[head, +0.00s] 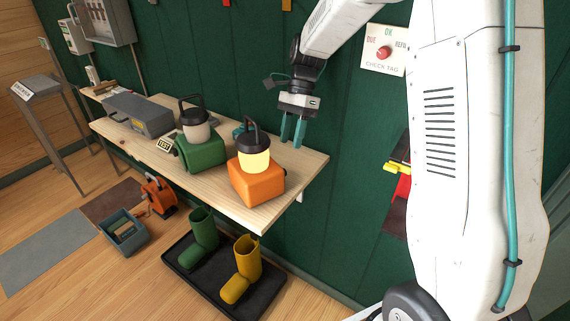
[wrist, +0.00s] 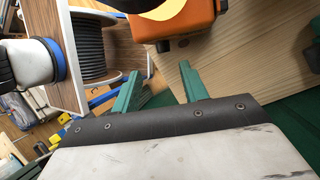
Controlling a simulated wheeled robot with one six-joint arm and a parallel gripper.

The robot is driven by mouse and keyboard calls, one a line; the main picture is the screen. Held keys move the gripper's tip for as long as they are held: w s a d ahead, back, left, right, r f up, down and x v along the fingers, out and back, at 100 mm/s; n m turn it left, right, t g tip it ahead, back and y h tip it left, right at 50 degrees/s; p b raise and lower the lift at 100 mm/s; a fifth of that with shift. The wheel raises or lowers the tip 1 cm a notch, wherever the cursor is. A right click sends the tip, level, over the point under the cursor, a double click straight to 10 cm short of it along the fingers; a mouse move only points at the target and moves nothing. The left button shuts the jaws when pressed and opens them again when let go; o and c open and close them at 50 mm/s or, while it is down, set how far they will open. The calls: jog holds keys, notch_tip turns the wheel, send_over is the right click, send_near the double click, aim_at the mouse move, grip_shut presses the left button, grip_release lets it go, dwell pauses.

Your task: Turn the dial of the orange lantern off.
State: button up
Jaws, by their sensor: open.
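The orange lantern (head: 257,185) stands on the wooden bench, with a glowing yellow globe and a black carry handle on top. Its orange body (wrist: 200,22) also shows at the top of the wrist view, with the yellow globe partly cut off. A small dark part (wrist: 162,46) sits on its lower edge there; I cannot tell whether it is the dial. My gripper (head: 293,130) is open and empty, fingers pointing down, behind and right of the lantern and apart from it. Its teal fingers (wrist: 160,88) are spread in the wrist view, below the lantern.
A green lantern (head: 202,152) with an unlit pale globe stands left of the orange one. A grey toolbox (head: 138,115) lies farther left on the bench. The green wall (head: 345,120) is close behind my gripper. Boots (head: 240,272) stand on a tray below.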

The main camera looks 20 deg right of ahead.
jog(key=x, duration=0.8)
jog(key=shift+w+f, duration=0.2)
jog(key=shift+w, duration=0.1)
grip_shut()
